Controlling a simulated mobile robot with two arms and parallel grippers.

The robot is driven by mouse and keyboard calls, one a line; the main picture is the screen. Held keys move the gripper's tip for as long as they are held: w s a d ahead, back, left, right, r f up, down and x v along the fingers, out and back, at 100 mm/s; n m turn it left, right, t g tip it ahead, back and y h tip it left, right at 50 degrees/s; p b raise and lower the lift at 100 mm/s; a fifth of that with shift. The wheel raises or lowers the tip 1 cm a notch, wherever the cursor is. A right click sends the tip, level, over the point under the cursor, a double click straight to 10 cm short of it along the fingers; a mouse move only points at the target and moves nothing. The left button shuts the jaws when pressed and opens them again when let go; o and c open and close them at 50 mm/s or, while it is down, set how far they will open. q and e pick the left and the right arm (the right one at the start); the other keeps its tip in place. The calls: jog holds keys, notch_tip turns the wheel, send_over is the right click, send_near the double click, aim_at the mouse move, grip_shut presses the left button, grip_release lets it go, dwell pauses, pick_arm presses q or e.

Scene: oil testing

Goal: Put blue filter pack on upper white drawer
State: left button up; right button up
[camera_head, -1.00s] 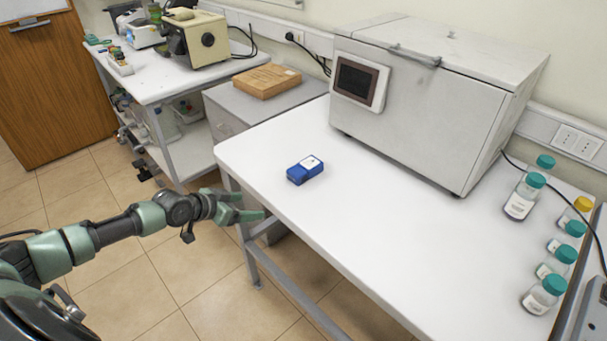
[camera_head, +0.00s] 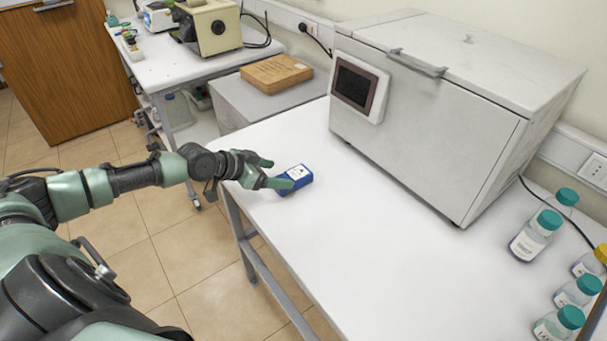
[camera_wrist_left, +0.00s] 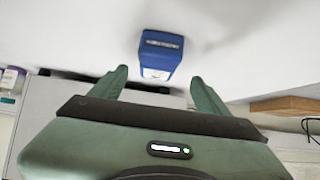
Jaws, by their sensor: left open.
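The blue filter pack (camera_head: 295,180) is a small blue box with a white label, lying on the white table near its left end. My left gripper (camera_head: 269,173) is open beside the pack, on its left. In the head view the near finger overlaps the pack's edge. In the left wrist view the pack (camera_wrist_left: 161,55) sits ahead of the open left gripper (camera_wrist_left: 161,78), roughly between the fingertips and a little beyond them. I cannot tell whether a finger touches it. The upper white drawer cannot be made out. My right gripper is not in view.
A large white machine (camera_head: 430,110) with a dark screen stands at the back of the white table (camera_head: 330,250). Several teal-capped bottles (camera_head: 536,235) stand at the right. The table's middle is clear.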

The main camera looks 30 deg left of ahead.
aim_at(291, 176)
pick_arm(q)
jog(key=shift+w+d+f, duration=0.1)
jog(key=shift+w+f, duration=0.1)
jog(key=shift+w, duration=0.05)
jog(key=shift+w+d+f+p, duration=0.2)
jog(key=shift+w+f+p, duration=0.15)
jog(key=shift+p, duration=0.1)
jog(key=p+x, duration=0.1)
jog(key=x, duration=0.2)
jog(key=shift+w+d, duration=0.25)
jog(key=shift+w+d+f+p, duration=0.15)
jog(key=shift+w+f+p, duration=0.15)
jog(key=shift+w+f, duration=0.15)
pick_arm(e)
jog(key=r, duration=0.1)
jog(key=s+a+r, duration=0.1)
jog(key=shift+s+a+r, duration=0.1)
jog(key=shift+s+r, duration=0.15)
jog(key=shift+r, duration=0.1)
pick_arm(q)
jog(key=shift+s, duration=0.1)
jog(key=shift+c, duration=0.9)
grip_shut()
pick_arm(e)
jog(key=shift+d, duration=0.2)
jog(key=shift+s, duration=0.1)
